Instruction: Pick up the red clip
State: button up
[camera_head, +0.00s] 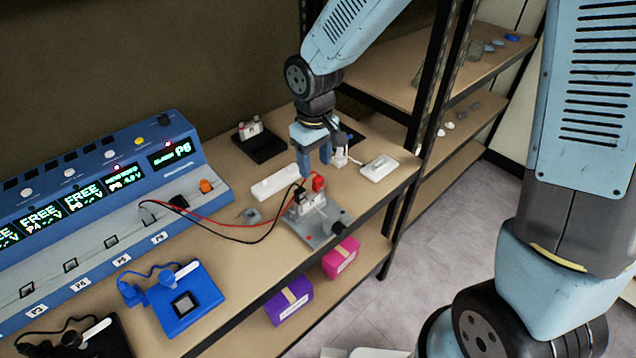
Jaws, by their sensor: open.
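The red clip (318,183) is small and sits at the end of a red cable, at the top of a small white and grey fixture (312,204) on the bench. A black clip (299,195) sits just left of it. My gripper (316,171) hangs from above with its fingers pointing down, open. Its fingertips are close above the red clip. I cannot tell whether they touch it, and nothing shows held between them.
A blue power unit (110,200) with displays fills the bench's left side. Red and black cables run from it to the fixture. White bars (379,168) lie nearby. Pink (341,258) and purple (288,301) boxes stand on the lower shelf. A rack post (434,70) rises behind.

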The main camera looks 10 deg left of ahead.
aim_at(317, 176)
jog(key=shift+d+f, duration=0.2)
jog(key=shift+f, duration=2.6)
jog(key=shift+c, duration=0.4)
grip_shut()
jog(key=shift+r, duration=0.45)
notch_tip(317, 176, up, 3)
jog(key=shift+f, duration=0.2)
jog(key=s+d+r, duration=0.6)
jog(key=s+r, duration=0.3)
jog(key=s, duration=0.3)
jog(key=shift+s+d+r, duration=0.2)
jog(key=shift+d+r, duration=0.05)
jog(key=shift+d, duration=0.15)
